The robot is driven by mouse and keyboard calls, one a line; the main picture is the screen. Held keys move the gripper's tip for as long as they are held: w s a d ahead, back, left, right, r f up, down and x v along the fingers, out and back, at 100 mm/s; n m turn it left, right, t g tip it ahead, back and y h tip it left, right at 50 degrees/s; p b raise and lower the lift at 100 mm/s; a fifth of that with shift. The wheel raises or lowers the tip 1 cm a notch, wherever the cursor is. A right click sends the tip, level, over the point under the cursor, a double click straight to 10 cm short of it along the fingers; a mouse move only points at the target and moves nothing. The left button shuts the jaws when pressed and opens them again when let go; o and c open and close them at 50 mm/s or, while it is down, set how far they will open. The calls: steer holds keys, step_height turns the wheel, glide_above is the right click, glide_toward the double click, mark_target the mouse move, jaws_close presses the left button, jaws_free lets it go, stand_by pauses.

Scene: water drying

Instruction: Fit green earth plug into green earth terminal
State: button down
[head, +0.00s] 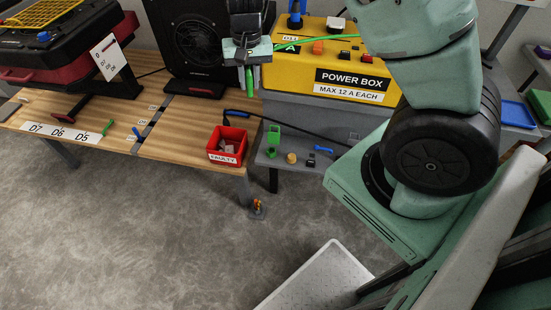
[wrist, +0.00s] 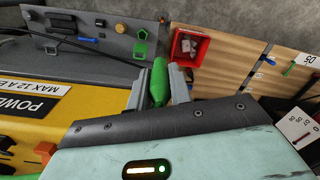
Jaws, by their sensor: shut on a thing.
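My gripper (head: 248,67) is shut on a green plug (head: 249,80), which hangs below the fingers in the head view. In the wrist view the plug (wrist: 159,80) sits between the two fingers (wrist: 160,92). A green upright piece (head: 273,134) stands on the grey low surface, with a smaller green piece below it in the head view. Green also shows there in the wrist view (wrist: 141,44). I cannot tell for sure which green part is the earth terminal. The plug is apart from all of them.
A red bin marked FAULTY (head: 227,146) stands on the wooden table (head: 190,120). A black fan unit (head: 196,40) stands behind. A black cable with a blue end (head: 237,114) runs across to the grey surface. Small yellow, black and blue parts lie on that surface.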

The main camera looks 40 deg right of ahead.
steer(key=s+d+f+m+b, duration=0.1)
steer(key=d+m+b, duration=0.3)
steer(key=m+b, duration=0.5)
steer(key=b, duration=0.5)
glide_above(272, 152)
steer(key=f, duration=2.7)
steer(key=shift+s+a+f, duration=0.2)
steer(key=shift+s+a, duration=0.05)
steer(key=shift+a, duration=0.05)
steer(key=shift+f, duration=0.15)
steer(key=c, duration=1.3)
jaws_free()
